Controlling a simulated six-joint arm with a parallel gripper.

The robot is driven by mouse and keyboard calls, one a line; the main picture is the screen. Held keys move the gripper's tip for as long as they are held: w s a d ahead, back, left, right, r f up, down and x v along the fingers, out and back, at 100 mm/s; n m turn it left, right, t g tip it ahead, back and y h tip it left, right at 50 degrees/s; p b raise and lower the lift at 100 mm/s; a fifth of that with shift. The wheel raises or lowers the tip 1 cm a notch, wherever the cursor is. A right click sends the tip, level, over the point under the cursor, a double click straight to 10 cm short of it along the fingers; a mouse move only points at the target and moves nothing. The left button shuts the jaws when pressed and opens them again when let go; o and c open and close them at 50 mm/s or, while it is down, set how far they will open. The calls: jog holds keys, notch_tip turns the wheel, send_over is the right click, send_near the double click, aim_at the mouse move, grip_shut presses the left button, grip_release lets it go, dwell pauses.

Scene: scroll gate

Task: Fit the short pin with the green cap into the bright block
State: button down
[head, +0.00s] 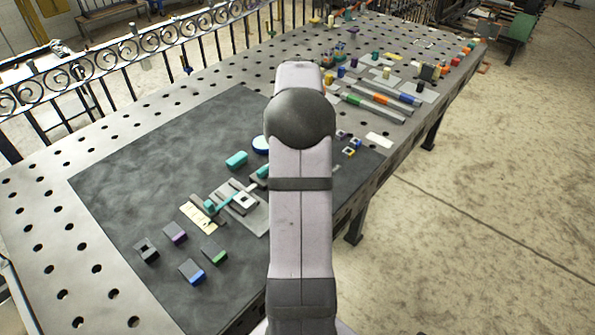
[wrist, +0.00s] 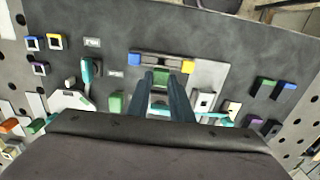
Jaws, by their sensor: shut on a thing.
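In the wrist view, my gripper (wrist: 168,80) reaches forward with its two dark fingers close together. Between the fingertips is a small green piece, the green cap (wrist: 160,76) of the short pin. The fingers hide most of the pin, and I cannot tell how far its lower end is from the surface below. A bright block (wrist: 205,99) with a dark square opening stands to the right of the fingers, apart from them. It also shows in the head view (head: 246,202) on a grey plate. In the head view my own arm hides the gripper and the pin.
A bar with a blue end (wrist: 134,59) and a yellow end (wrist: 188,66) lies just beyond the fingertips. A green block (wrist: 115,104) is left of the fingers. Blue, green and purple-ended blocks lie front left in the head view. The dark mat (head: 120,170) has free room at left.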

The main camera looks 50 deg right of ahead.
jog(key=shift+r, duration=0.5)
jog(key=shift+w+a+r+p, duration=0.3)
jog(key=shift+w+r, duration=0.05)
jog(key=w+a+f+n+p, duration=0.2)
jog(key=w+a+n+p, duration=0.4)
jog(key=a, duration=0.7)
jog(key=shift+w+p, duration=0.7)
jog(key=shift+w, duration=0.65)
jog(key=shift+f, duration=0.2)
jog(key=shift+f+b, duration=1.8)
jog(key=shift+f, duration=0.2)
jog(key=shift+p, duration=0.5)
